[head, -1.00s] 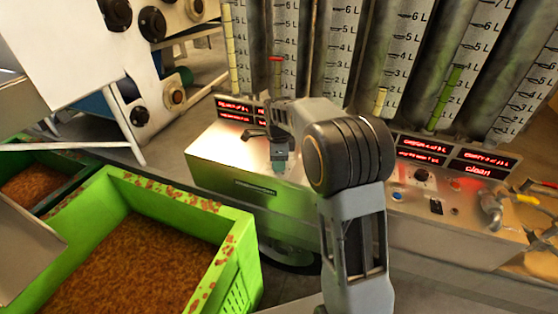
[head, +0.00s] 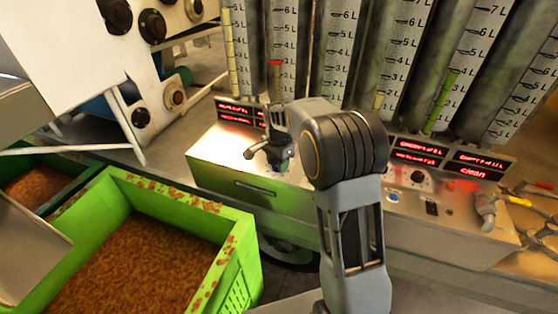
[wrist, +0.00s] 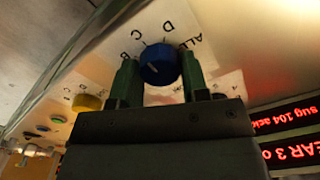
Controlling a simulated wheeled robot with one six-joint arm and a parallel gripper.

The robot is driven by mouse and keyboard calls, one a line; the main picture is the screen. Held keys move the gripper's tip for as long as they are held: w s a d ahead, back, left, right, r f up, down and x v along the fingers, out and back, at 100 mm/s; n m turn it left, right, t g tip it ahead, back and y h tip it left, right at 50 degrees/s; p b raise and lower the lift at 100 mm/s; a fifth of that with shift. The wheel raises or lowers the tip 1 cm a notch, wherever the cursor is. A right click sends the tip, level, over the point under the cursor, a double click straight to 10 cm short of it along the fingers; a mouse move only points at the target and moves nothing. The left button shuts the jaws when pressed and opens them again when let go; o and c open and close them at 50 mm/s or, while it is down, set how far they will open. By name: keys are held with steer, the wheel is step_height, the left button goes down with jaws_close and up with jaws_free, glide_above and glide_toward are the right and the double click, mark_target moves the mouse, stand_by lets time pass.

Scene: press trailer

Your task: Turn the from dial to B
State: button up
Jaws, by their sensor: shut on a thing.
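A round blue dial (wrist: 160,63) sits on a pale panel in the wrist view, with the letters B, C, D and ALL printed around it. A short white mark on its face points toward the left, roughly to the B side; the exact setting is hard to read. My gripper (wrist: 160,78) has a green finger on each side of the dial and is shut on it. In the head view my gripper (head: 277,163) is down at the left metal control box, and the dial is mostly hidden there. I cannot read a "from" label.
A yellow dial (wrist: 88,102) with its own letters is beside the blue one. Red displays (wrist: 290,118) are close by at the right. Measuring tubes (head: 340,45) stand behind the control box (head: 225,160). A green crate (head: 240,235) of brown material is in front at left.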

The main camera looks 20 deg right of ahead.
steer(key=n+p, duration=0.1)
steer(key=n, duration=0.3)
steer(key=shift+s+n, duration=0.1)
steer(key=shift+n, duration=0.2)
steer(key=shift+f+n, duration=0.1)
steer(key=shift+n, duration=2.2)
steer(key=o, duration=0.9)
steer(key=shift+p, duration=0.3)
steer(key=shift+r, duration=0.2)
step_height(320, 180, up, 14)
steer(key=shift+f, duration=0.2)
